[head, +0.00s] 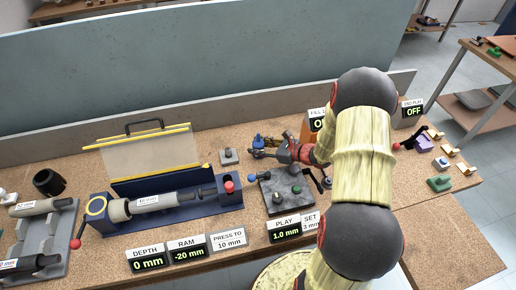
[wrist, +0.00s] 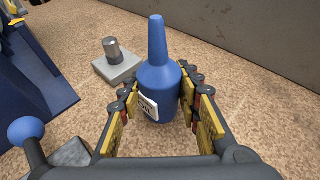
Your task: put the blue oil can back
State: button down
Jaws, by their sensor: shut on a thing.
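The blue oil can (wrist: 158,78), with a tapered nozzle and a white label, is upright between my fingers in the wrist view. In the head view the can (head: 258,141) is small and partly covered by my gripper (head: 265,149). My gripper (wrist: 160,98) is shut on the can's body from both sides. I cannot tell whether the can's base touches the bench. A grey square block with a short post (wrist: 114,62) stands just left of the can, apart from it; it also shows in the head view (head: 229,157).
A blue press fixture (head: 165,215) with a clear guard (head: 150,160) lies to the left. A dark plate with knobs (head: 285,196) is in front of my gripper. Display signs (head: 188,249) line the front edge. A low grey wall (wrist: 270,35) runs behind the bench.

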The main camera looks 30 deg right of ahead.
jog(key=c, duration=1.3)
grip_release()
jog(key=shift+o, duration=0.2)
